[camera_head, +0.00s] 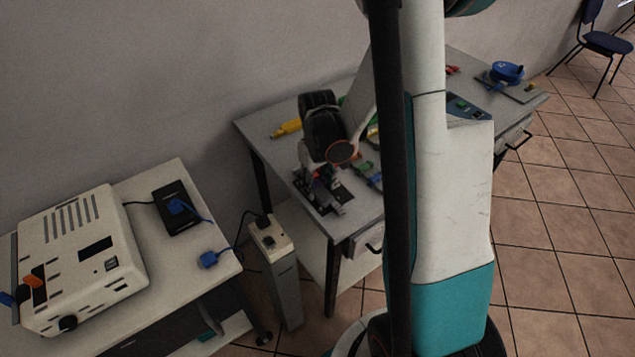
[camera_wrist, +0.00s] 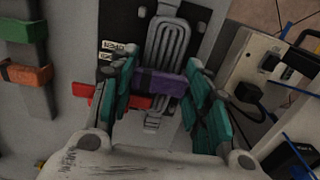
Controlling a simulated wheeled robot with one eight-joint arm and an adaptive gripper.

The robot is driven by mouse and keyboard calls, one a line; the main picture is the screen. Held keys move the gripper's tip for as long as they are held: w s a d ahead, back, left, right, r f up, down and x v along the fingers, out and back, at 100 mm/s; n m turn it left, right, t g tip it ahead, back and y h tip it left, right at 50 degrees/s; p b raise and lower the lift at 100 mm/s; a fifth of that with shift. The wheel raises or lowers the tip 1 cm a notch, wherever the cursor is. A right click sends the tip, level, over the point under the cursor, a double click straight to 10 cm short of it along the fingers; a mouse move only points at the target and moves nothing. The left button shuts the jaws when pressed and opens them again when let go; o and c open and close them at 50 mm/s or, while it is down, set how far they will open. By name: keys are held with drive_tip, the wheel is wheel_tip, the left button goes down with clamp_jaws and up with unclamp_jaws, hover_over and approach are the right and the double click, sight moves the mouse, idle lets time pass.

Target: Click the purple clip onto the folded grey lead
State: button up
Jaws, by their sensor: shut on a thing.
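My gripper (camera_wrist: 158,78) is shut on the purple clip (camera_wrist: 160,84), with a teal-padded finger at each end of it. The folded grey lead (camera_wrist: 167,45) lies on a dark plate (camera_wrist: 198,32) and shows as flattened loops above the clip, with a short part below it. The clip lies across the lead in the wrist view; I cannot tell whether it is around the lead or just above it. In the head view my gripper (camera_head: 322,182) is low over the near left corner of the grey table (camera_head: 262,120); the clip and lead are too small to make out there.
A red piece (camera_wrist: 128,101) lies beside the left finger. A green clip (camera_wrist: 24,31) and an orange clip (camera_wrist: 26,74) sit on a grey strip at left. A socket tower (camera_head: 273,240) stands beside the table. A yellow tool (camera_head: 287,128) lies on the table's back part.

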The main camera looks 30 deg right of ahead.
drive_tip(key=shift+f+b, duration=0.4)
drive_tip(key=shift+f, duration=0.05)
drive_tip(key=o, duration=1)
drive_tip(key=shift+c, duration=0.2)
drive_tip(key=shift+o, duration=0.6)
drive_tip(key=o, duration=0.7)
drive_tip(key=shift+r, duration=0.1)
drive_tip(key=shift+r+p, duration=2.35)
drive_tip(key=shift+r, duration=1.1)
